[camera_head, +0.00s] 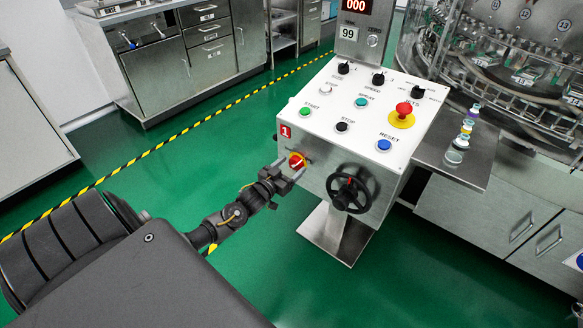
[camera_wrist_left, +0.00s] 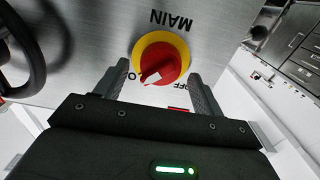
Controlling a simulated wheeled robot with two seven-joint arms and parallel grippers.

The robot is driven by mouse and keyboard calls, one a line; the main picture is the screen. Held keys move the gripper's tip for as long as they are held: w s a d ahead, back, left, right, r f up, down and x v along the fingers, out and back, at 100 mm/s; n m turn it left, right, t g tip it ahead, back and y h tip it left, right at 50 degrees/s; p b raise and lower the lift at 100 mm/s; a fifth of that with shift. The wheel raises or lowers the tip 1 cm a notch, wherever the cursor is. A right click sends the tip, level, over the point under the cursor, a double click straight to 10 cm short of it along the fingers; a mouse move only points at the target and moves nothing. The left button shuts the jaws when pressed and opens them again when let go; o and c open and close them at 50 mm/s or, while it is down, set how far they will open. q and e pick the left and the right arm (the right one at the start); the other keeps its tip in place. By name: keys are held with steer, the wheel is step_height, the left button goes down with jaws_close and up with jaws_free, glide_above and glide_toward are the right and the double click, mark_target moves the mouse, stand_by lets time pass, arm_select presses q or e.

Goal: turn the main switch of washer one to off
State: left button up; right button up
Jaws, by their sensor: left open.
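The main switch (camera_head: 296,161) is a red knob on a yellow ring, low on the front face of the washer control box marked with a red 1 (camera_head: 285,131). In the left wrist view the main switch (camera_wrist_left: 158,64) shows upside-down lettering, MAIN above it and part of OFF at its lower right. A white mark on the knob points to the lower left. My left gripper (camera_head: 286,176) is open at the front of the switch. Its fingers (camera_wrist_left: 155,82) stand on either side of the knob, apart from it. My right gripper is not in view.
A black handwheel (camera_head: 349,193) sits right of the switch on the same face. The sloped top panel carries buttons, knobs and a red emergency stop (camera_head: 404,108). A side shelf (camera_head: 470,165) holds small vials. Green floor lies open to the left.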

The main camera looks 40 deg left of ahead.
arm_select(q)
steer(key=shift+w, duration=0.45)
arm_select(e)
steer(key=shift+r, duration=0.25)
arm_select(q)
steer(key=c, duration=1)
steer(key=shift+o, duration=0.2)
